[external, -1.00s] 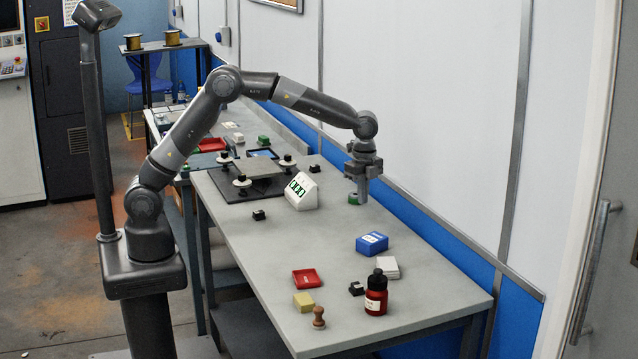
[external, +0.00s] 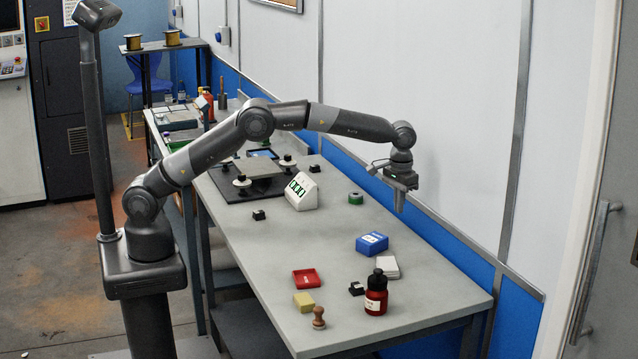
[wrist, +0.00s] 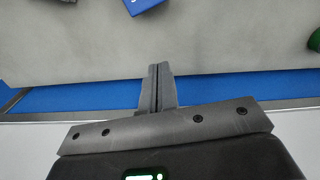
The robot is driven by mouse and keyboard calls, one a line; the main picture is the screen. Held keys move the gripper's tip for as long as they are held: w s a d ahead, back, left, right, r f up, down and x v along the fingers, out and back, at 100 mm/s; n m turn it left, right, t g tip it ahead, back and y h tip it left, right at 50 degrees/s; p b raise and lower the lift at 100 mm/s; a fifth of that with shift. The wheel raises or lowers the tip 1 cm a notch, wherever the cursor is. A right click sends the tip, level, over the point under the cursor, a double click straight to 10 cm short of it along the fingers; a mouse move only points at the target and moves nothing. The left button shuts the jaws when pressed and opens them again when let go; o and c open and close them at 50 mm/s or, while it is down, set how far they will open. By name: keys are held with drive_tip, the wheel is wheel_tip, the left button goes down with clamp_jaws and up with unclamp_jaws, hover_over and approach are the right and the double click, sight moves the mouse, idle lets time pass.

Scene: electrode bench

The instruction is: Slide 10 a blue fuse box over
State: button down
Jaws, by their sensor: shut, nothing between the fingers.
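The blue fuse box (external: 372,243) sits on the grey bench (external: 260,245), right of its middle, with a white label on its near side. My gripper (external: 400,208) is above the bench's wall-side edge, higher than the fuse box and beyond it to the right, not touching it. Its fingers (wrist: 157,72) are closed together and empty. In the wrist view, part of the blue box (wrist: 145,4) shows at the top edge, ahead of the fingertips; the rest of it is cut off.
A white block (external: 388,267) stands close to the blue box. A red bottle (external: 376,297), small black block (external: 356,289), red tray (external: 306,279), yellow block (external: 303,302) and wooden stamp (external: 318,318) are nearer. A green roll (external: 356,198) lies behind. The middle is clear.

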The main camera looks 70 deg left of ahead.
sight(381, 234)
wheel_tip(381, 234, down, 9)
drive_tip(key=shift+f, duration=0.1)
drive_tip(key=shift+s+d+r, duration=0.1)
drive_tip(key=shift+s+r, duration=0.05)
drive_tip(key=shift+s, duration=0.35)
drive_tip(key=shift+s+d+r, duration=0.1)
drive_tip(key=shift+s+r, duration=0.05)
drive_tip(key=shift+s, duration=0.35)
drive_tip(key=shift+s+d+f, duration=0.1)
drive_tip(key=shift+s, duration=0.85)
drive_tip(key=shift+s+d, duration=0.25)
drive_tip(key=shift+s, duration=0.9)
